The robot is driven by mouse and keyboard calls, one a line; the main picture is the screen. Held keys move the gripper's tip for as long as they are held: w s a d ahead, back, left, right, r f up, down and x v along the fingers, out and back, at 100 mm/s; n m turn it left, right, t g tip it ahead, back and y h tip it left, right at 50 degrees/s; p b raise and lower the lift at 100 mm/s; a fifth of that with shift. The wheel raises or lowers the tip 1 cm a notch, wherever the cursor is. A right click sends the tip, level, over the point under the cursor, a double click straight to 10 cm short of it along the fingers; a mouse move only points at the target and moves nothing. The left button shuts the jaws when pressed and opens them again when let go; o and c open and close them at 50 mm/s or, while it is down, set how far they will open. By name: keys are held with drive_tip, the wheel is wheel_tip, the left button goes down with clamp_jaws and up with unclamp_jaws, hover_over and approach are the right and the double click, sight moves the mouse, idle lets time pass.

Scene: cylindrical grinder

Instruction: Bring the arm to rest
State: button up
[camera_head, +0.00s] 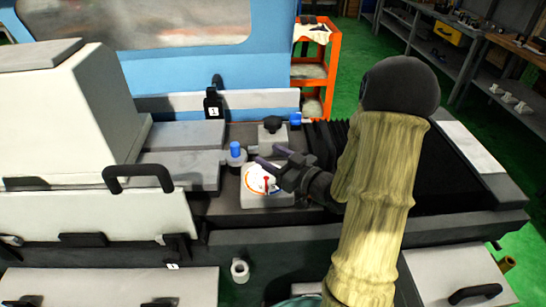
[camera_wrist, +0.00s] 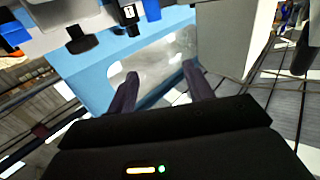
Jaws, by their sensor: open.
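My arm, in a tan ribbed sleeve, reaches up from the bottom of the head view and bends at a dark round joint. My gripper (camera_head: 267,157) is at the centre of the head view, over the grinder's bed, its fingers pointing left. Its two fingers are apart with nothing seen between them. They appear just above or behind a dial with a white face (camera_head: 258,181); I cannot tell whether they touch it. In the wrist view the gripper (camera_wrist: 161,70) has both fingers spread, with a blue panel beyond.
A blue-topped knob (camera_head: 236,152) and a dark-knobbed block (camera_head: 272,136) stand close to the gripper. A white machine housing (camera_head: 60,115) is at left. Black bellows (camera_head: 440,165) lie right of the arm. An orange cart (camera_head: 328,72) and grey shelves stand behind on green floor.

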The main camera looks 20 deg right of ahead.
drive_tip(key=shift+w, duration=0.1)
idle(0.4)
drive_tip(key=shift+w+a+f+g+h+p, duration=0.1)
drive_tip(key=shift+w+a+g+h+p, duration=0.15)
drive_tip(key=shift+g+h+p, duration=0.3)
drive_tip(key=shift+w+a+f+g+h+p, duration=0.1)
drive_tip(key=shift+w+g+h+p, duration=0.2)
drive_tip(key=shift+h, duration=0.35)
drive_tip(key=shift+a+f+m+g+h, duration=0.15)
drive_tip(key=shift+m+g+h, duration=0.15)
drive_tip(key=shift+g+h, duration=0.25)
drive_tip(key=shift+s+f+g+h+p, duration=0.1)
drive_tip(key=shift+g+h+p, duration=0.3)
drive_tip(key=shift+h+p, duration=0.2)
drive_tip(key=s+a+r+m+g+h+p, duration=0.1)
drive_tip(key=s+a+m+g+p, duration=0.1)
drive_tip(key=s+g, duration=0.3)
drive_tip(key=s+a+r+m+g+h+p, duration=0.2)
drive_tip(key=s+a+g+p, duration=0.1)
drive_tip(key=s, duration=0.9)
drive_tip(key=shift+a+r+m+g, duration=0.3)
drive_tip(key=shift+a+m+g, duration=0.1)
drive_tip(key=shift+g, duration=0.5)
drive_tip(key=shift+w+h, duration=0.1)
drive_tip(key=shift+h, duration=0.15)
drive_tip(key=shift+c, duration=0.5)
